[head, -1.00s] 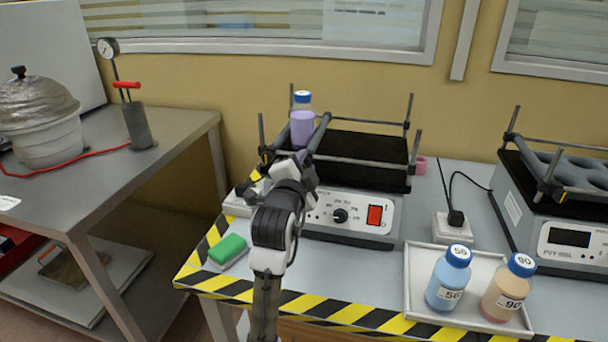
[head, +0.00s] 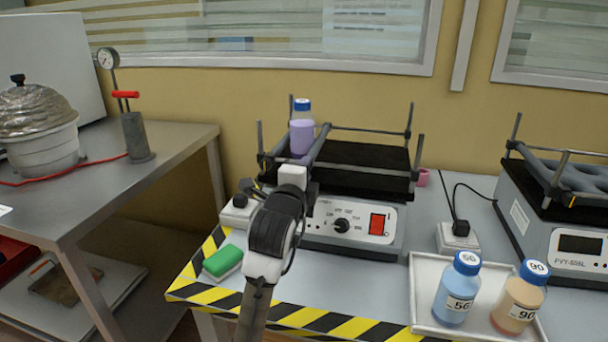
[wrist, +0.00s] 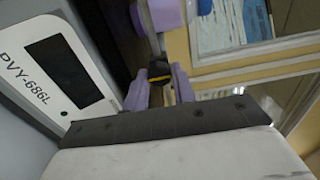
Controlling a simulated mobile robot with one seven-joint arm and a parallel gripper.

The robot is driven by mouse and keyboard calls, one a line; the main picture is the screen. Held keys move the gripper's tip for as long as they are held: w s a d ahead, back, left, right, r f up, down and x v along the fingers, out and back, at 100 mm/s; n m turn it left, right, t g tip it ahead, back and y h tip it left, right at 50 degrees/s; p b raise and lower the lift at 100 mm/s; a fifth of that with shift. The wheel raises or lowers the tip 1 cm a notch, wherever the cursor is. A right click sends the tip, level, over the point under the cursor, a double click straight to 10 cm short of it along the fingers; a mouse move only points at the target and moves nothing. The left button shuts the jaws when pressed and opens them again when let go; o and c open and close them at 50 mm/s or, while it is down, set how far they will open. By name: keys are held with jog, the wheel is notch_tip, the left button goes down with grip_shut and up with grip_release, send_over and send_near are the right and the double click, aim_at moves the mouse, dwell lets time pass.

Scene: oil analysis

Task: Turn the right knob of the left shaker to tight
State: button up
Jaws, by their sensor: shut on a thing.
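The left shaker (head: 340,253) stands on the striped-edge bench, with a black top, metal posts and rails, a front dial and a red switch. My arm crosses in front of its left side and hides part of its front. In the wrist view, my gripper (wrist: 160,74) has its lilac fingers on both sides of a small black knob (wrist: 158,68) with a yellow mark, at the end of a metal rail, and is shut on it. In the head view, the fingers and this knob are hidden behind my wrist. How tight the knob is cannot be told.
A lilac holder (head: 301,136) with a blue-capped bottle (head: 302,104) is on the shaker's left side. A green block (head: 223,262) lies left of my arm. A white tray (head: 425,289) with bottles 56 (head: 457,290) and 90 (head: 519,299) and a second shaker (head: 532,222) are right.

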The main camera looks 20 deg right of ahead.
jog(key=o, duration=1)
jog(key=b+v, duration=0.4)
jog(key=v, duration=0.9)
jog(key=shift+s+a, duration=0.25)
jog(key=shift+s, duration=0.05)
